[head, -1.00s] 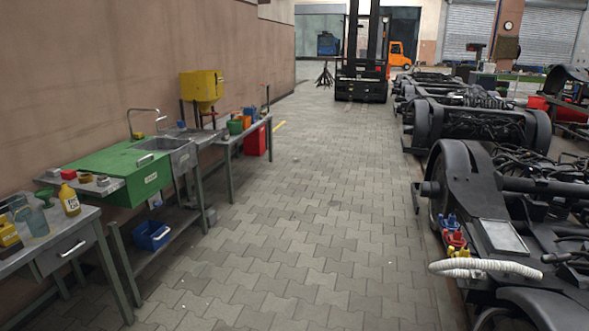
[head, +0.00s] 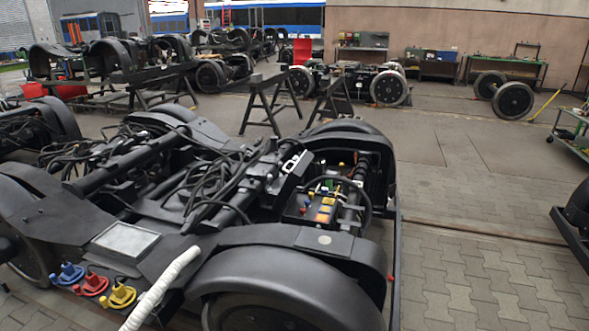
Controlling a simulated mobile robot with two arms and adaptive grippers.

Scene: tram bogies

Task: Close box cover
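An open black box (head: 318,208) sits in the bogie frame, right of the middle of the head view. Small red, yellow, orange and blue parts show inside it. A dark panel with a white handle-like outline (head: 291,162) stands tilted at its back left; it may be the box's cover, but I cannot tell for sure. Neither of my grippers is in view.
The black bogie (head: 330,270) fills the foreground. A white corrugated hose (head: 160,290) and blue (head: 70,274), red (head: 92,285) and yellow (head: 120,296) connectors lie at its front left. Paved floor (head: 480,275) is clear at right; trestles (head: 270,103) stand behind.

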